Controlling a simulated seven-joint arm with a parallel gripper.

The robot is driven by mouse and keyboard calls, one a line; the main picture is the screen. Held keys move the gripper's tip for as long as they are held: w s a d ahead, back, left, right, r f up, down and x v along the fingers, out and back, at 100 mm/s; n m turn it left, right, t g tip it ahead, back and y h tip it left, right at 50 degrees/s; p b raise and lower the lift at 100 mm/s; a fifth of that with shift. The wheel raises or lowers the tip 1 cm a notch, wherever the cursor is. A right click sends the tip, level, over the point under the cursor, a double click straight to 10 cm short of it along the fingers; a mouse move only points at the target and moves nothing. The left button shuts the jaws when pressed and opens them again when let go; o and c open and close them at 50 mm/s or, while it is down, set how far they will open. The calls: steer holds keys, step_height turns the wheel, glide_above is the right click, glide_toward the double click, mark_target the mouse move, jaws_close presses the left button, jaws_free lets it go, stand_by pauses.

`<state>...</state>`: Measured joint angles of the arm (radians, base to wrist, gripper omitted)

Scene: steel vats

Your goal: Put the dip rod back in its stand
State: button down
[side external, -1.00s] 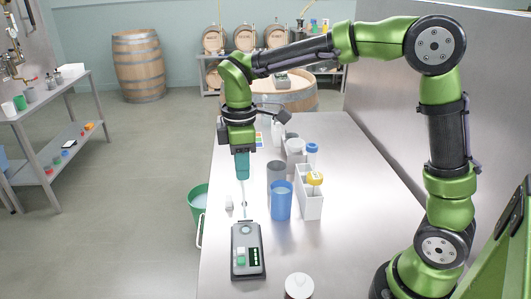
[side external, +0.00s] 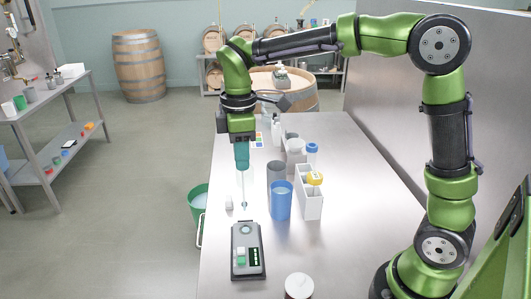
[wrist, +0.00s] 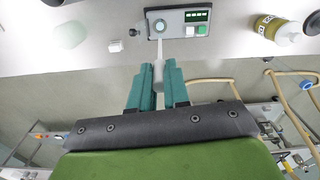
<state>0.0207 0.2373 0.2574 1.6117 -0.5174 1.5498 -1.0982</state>
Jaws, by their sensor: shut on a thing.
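My gripper (side external: 242,165) is above the left part of the steel bench, with its green fingers shut on the dip rod (side external: 243,190). The thin pale rod hangs nearly upright below the fingers. In the wrist view the grey upper part of the rod (wrist: 158,76) sits between the fingers (wrist: 158,92). A grey meter (side external: 237,268) with a round port, a screen and green and white buttons lies nearer the side camera than the rod. It also shows in the wrist view (wrist: 174,30). I cannot tell for sure which thing is the rod's stand.
A blue cup (side external: 281,203), a grey cup (side external: 275,176) and a white rack (side external: 311,206) holding a yellow-capped item stand right of the rod. A small white block (side external: 229,203) is to its left. A white-lidded jar (side external: 299,285) stands in front. A green bucket (side external: 198,203) is beside the bench.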

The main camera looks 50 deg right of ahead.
step_height(320, 180, up, 8)
steer(key=shift+r, duration=0.1)
steer(key=d+m, duration=0.6)
steer(key=d, duration=2)
step_height(320, 180, down, 6)
steer(key=shift+s+r, duration=0.15)
steer(key=shift+r, duration=0.1)
steer(key=shift+f, duration=1.5)
